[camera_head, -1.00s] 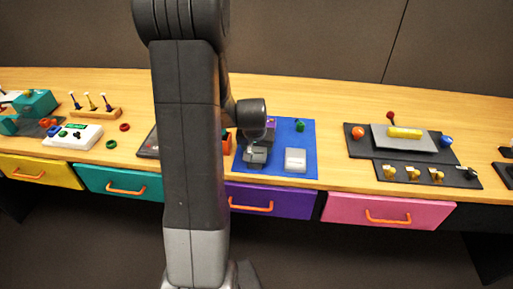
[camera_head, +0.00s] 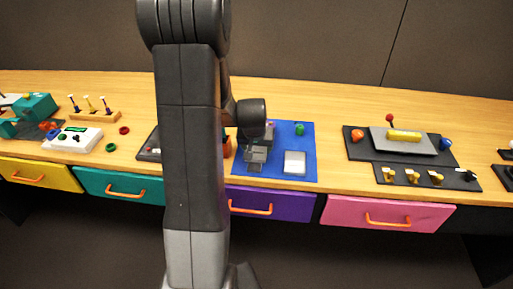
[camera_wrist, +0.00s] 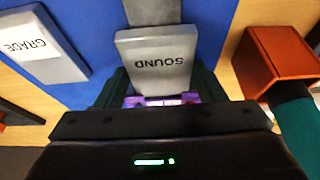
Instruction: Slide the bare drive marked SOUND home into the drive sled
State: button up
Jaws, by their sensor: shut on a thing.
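The grey bare drive marked SOUND (camera_wrist: 156,62) is held between the dark fingers of my gripper (camera_wrist: 158,92), its label upside down in the wrist view. A darker grey strip (camera_wrist: 152,12), likely part of the drive sled, runs from the drive's edge to the top of that view. A purple part with a bright patch (camera_wrist: 160,100) shows between the fingers, behind the drive. In the head view the grey sled area (camera_head: 256,156) lies below my gripper on the blue mat, partly hidden. I cannot tell how far the drive is in the sled.
A second drive marked GRADE (camera_wrist: 42,45) lies on the blue mat (camera_head: 308,133); it also shows in the head view (camera_head: 294,163). An orange open box (camera_wrist: 278,62) stands close on the wrist view's right. A green object (camera_head: 300,129) sits at the mat's back.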

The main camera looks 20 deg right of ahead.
jog(key=shift+w+d, duration=0.45)
jog(key=shift+w, duration=0.3)
dwell(0.6)
jog(key=o, duration=1.2)
jog(key=shift+r, duration=0.1)
jog(key=shift+r+p, duration=2.2)
jog(key=shift+r, duration=1.25)
jog(key=shift+f, duration=0.2)
